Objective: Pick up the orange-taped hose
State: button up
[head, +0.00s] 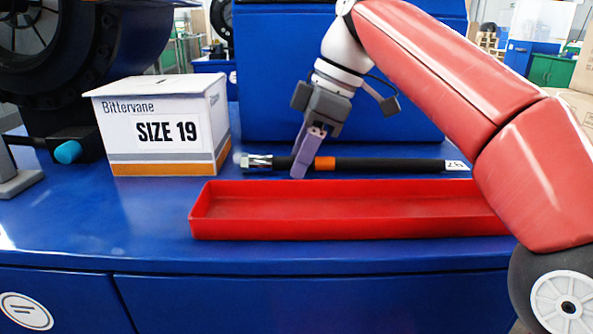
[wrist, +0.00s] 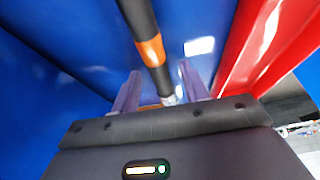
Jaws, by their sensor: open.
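The orange-taped hose (head: 390,165) is a black tube lying lengthwise on the blue bench behind the red tray. It has an orange band (head: 325,163), a metal fitting at its left end and a white label at its right end. My gripper (head: 299,172) points down at the hose, just left of the orange band. In the wrist view the hose (wrist: 139,18) runs between the two open fingers (wrist: 159,75). The fingers are apart and do not grip it. I cannot tell whether either finger touches the hose.
The long red tray (head: 350,228) is empty and lies just in front of the hose. A white "SIZE 19" box (head: 160,130) stands to the left. A blue panel (head: 270,75) rises behind. Clear blue bench top (head: 120,220) lies at front left.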

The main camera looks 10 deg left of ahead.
grip_shut()
dwell(0.3)
jog(key=shift+r, duration=0.1)
